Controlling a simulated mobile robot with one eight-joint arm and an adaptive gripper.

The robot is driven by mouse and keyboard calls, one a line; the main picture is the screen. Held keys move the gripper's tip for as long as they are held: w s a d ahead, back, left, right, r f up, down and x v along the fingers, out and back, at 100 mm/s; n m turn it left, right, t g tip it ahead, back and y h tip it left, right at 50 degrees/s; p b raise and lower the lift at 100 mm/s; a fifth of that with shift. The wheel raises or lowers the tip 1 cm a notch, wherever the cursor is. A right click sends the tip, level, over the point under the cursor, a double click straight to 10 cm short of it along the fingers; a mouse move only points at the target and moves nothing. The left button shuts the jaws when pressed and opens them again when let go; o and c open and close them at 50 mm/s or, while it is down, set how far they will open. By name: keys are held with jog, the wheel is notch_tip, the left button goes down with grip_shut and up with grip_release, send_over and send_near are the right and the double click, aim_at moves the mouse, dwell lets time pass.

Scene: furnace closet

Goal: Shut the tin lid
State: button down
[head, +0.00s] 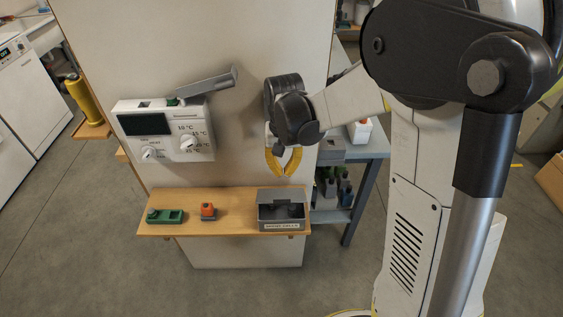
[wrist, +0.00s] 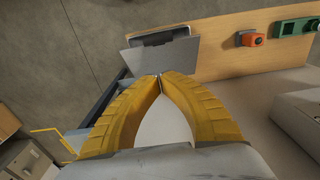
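The tin is a small grey box with a label on its front (head: 282,226), at the right end of the wooden shelf. Its grey lid (head: 280,195) stands open at the back, and the dark inside shows. My gripper (head: 286,174) is above the tin and apart from it, with its yellow fingers pointing down and their tips together, holding nothing. In the wrist view the fingertips (wrist: 160,76) appear just below the lid's plate (wrist: 165,60). Part of the tin's dark opening (wrist: 160,37) shows beyond the lid.
The shelf (head: 225,226) also holds an orange item (head: 208,211) and a green item (head: 165,216) left of the tin. A thermostat panel (head: 165,133) with a raised grey flap (head: 208,84) is on the wall above. A grey-blue table (head: 365,145) stands at the right.

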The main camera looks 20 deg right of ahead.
jog(key=f, duration=0.1)
jog(key=s+f+b, duration=0.1)
jog(key=f, duration=0.1)
jog(key=s+f, duration=0.1)
jog(key=f, duration=0.1)
jog(key=shift+a+b, duration=0.3)
jog(key=shift+a, duration=0.05)
jog(key=shift+s+a+f, duration=0.1)
jog(key=shift+s+f, duration=0.15)
jog(key=shift+f, duration=0.05)
jog(key=shift+s+a+f+t+b, duration=0.1)
jog(key=shift+s+f+t+b, duration=0.2)
jog(key=shift+s+t+b, duration=0.15)
